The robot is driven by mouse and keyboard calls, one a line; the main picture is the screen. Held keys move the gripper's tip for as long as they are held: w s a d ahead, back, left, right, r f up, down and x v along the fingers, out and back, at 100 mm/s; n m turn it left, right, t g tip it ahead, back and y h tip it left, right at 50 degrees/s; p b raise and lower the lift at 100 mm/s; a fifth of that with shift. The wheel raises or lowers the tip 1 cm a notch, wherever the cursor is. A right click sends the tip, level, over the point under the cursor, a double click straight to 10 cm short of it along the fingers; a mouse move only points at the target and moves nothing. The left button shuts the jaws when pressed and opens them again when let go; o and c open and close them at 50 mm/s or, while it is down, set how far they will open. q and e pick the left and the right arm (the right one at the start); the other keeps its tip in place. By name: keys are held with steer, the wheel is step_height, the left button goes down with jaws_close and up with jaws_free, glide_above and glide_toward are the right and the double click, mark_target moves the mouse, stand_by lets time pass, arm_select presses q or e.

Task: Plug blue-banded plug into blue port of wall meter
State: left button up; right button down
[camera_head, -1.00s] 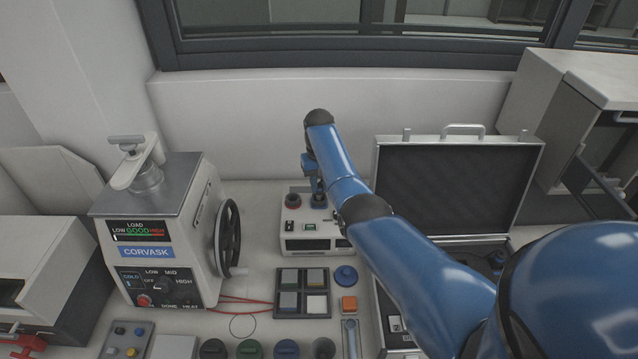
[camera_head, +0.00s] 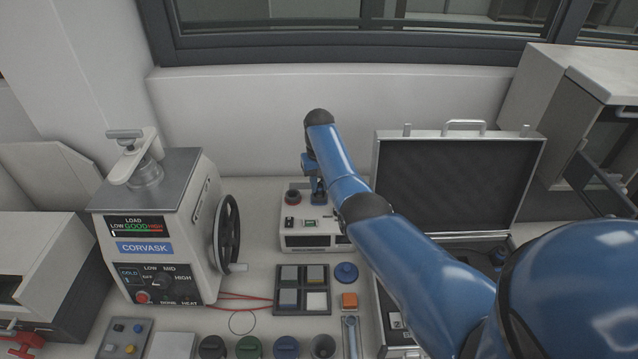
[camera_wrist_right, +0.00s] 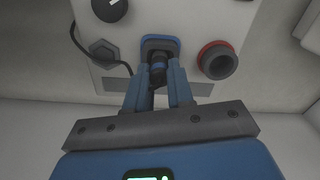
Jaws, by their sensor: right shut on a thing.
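The wall meter (camera_head: 311,242) is a pale box standing against the back wall. In the right wrist view its face (camera_wrist_right: 257,20) shows a blue-framed port (camera_wrist_right: 160,43) and a red-ringed port (camera_wrist_right: 217,61). My right gripper (camera_wrist_right: 159,84) is shut on the dark plug (camera_wrist_right: 158,70), which has a blue band. The plug's tip is at the blue port and overlaps its frame; how deep it sits cannot be told. In the head view the right gripper (camera_head: 316,188) is above the meter's top, beside the red-ringed port. My left gripper is not in view.
A black cable (camera_wrist_right: 103,62) runs left from the plug. The press (camera_head: 160,235) stands left of the meter. A square tray (camera_head: 277,290) lies in front, with a blue knob (camera_head: 346,272) beside it. An open case (camera_head: 445,185) stands right, under my right arm.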

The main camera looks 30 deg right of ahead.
steer(key=shift+f, duration=0.3)
steer(key=shift+c, duration=1.7)
jaws_free()
steer(key=shift+r, duration=0.1)
step_height(320, 180, up, 8)
steer(key=p, duration=0.6)
steer(key=shift+f, duration=0.25)
steer(key=shift+w, duration=0.15)
